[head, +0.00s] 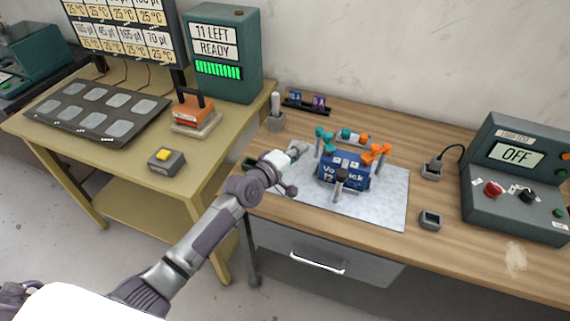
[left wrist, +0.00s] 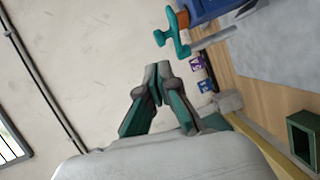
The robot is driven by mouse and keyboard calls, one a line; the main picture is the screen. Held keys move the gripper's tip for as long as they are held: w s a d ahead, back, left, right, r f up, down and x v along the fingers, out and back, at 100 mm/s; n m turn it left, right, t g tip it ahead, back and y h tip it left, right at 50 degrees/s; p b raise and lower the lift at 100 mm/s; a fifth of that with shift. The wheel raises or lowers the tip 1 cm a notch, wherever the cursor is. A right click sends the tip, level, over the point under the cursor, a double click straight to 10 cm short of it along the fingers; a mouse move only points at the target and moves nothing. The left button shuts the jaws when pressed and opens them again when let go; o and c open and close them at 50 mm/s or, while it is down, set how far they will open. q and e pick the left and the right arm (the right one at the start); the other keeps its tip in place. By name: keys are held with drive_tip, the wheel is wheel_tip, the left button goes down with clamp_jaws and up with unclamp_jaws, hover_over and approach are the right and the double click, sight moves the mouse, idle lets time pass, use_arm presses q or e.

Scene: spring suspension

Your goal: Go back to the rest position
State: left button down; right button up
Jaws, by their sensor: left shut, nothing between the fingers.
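My left gripper (head: 298,149) is over the left part of the wooden workbench, just left of the blue pack (head: 345,165). In the left wrist view its teal and grey fingers (left wrist: 156,76) come together at the tips with nothing between them. The blue pack stands on a grey mat (head: 390,204), with teal clamps (head: 324,138) on the left and orange clamps (head: 377,152) on the right. A teal clamp also shows at the top of the left wrist view (left wrist: 172,42), apart from the fingertips. My right gripper is in neither view.
A control box (head: 515,180) reading OFF stands at the right. A small dark cup (head: 430,219) and a grey holder (head: 277,121) are on the bench.

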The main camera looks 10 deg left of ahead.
use_arm(q)
drive_tip(key=s+f+m+g+y, duration=0.1)
drive_tip(key=s+f+m+g, duration=0.25)
drive_tip(key=s, duration=0.65)
drive_tip(key=s+f+m+g+y, duration=0.1)
drive_tip(key=s+f+m+g, duration=0.2)
drive_tip(key=s, duration=0.7)
drive_tip(key=s+a+f+m+g+y, duration=0.1)
drive_tip(key=s+a+m+g+y, duration=0.2)
drive_tip(key=s, duration=0.6)
drive_tip(key=s+a+f+m+g+y, duration=0.2)
drive_tip(key=s+a+m, duration=0.25)
drive_tip(key=s, duration=0.35)
drive_tip(key=s+f+g+b, duration=0.2)
drive_tip(key=s+f+b, duration=0.1)
drive_tip(key=f, duration=2.8)
drive_tip(key=s+a+f+b, duration=0.2)
drive_tip(key=s+a+f, duration=0.1)
drive_tip(key=s+f, duration=1.2)
drive_tip(key=shift+s+a, duration=0.2)
drive_tip(key=shift+s, duration=0.2)
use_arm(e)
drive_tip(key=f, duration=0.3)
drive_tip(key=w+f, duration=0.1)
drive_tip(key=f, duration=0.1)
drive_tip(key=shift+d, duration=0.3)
